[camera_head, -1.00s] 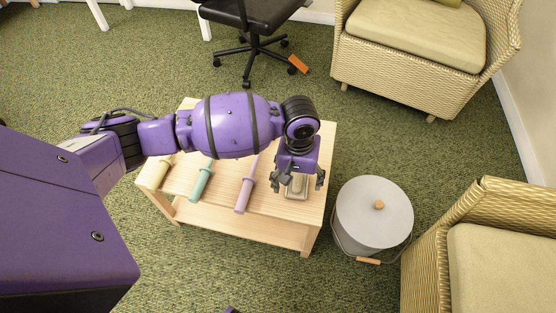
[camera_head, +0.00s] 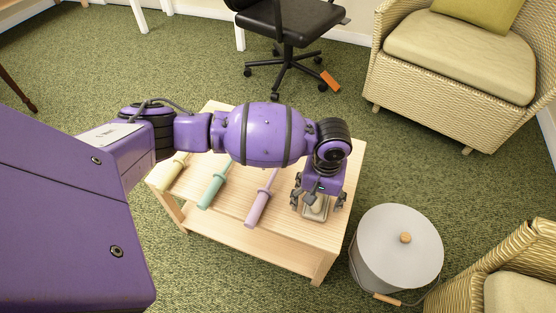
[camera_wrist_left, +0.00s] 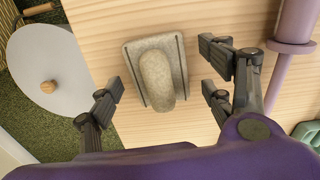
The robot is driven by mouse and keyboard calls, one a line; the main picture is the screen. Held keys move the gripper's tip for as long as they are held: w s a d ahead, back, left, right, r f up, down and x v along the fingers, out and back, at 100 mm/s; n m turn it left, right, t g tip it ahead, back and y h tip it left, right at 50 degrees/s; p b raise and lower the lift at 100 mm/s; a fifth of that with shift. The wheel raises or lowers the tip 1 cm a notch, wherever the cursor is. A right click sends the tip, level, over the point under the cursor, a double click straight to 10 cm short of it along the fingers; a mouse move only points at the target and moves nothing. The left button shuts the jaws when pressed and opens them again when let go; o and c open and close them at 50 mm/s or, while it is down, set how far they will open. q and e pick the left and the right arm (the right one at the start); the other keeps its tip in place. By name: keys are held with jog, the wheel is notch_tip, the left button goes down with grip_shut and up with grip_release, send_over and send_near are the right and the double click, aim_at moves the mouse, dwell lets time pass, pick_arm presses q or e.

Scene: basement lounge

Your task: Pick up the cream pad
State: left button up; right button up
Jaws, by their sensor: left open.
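The cream pad (camera_wrist_left: 158,75) lies on the light wooden table (camera_head: 285,243). In the left wrist view it is a speckled beige block with a rounded raised grip along its middle. In the head view the pad (camera_head: 316,212) shows only in part under my left gripper (camera_head: 319,203). The gripper points down over the pad with its fingers spread. In the left wrist view the fingers of my left gripper (camera_wrist_left: 162,92) stand on either side of the pad, with gaps, and nothing is held. My right gripper is not in view.
A lilac-handled tool (camera_head: 262,203), a teal one (camera_head: 214,186) and a pale yellow one (camera_head: 172,172) lie left of the pad on the table. A grey lidded bin (camera_head: 395,250) stands on the carpet to the right. Wicker armchairs and an office chair (camera_head: 290,30) stand around.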

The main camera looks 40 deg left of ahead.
aim_at(308, 212)
pick_arm(q)
jog(key=shift+w+d+r, duration=0.1)
jog(key=shift+w+r, duration=0.05)
jog(key=shift+r, duration=0.05)
jog(key=shift+c, duration=0.2)
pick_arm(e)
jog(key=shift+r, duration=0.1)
pick_arm(q)
jog(key=c, duration=1.2)
jog(key=shift+r, duration=0.5)
notch_tip(308, 212, up, 2)
jog(key=shift+r+p, duration=0.2)
jog(key=shift+p, duration=0.6)
jog(key=s+r+p, duration=0.2)
jog(key=s+r, duration=0.1)
jog(key=s, duration=0.1)
jog(key=s+a+r+p, duration=0.1)
jog(key=s+r+p, duration=0.2)
jog(key=s, duration=0.2)
jog(key=s+r+p, duration=0.2)
jog(key=s+r, duration=0.1)
jog(key=s, duration=0.2)
jog(key=shift+s+a+r+p, duration=0.1)
jog(key=shift+a+r+p, duration=0.05)
jog(key=shift+a+p, duration=0.25)
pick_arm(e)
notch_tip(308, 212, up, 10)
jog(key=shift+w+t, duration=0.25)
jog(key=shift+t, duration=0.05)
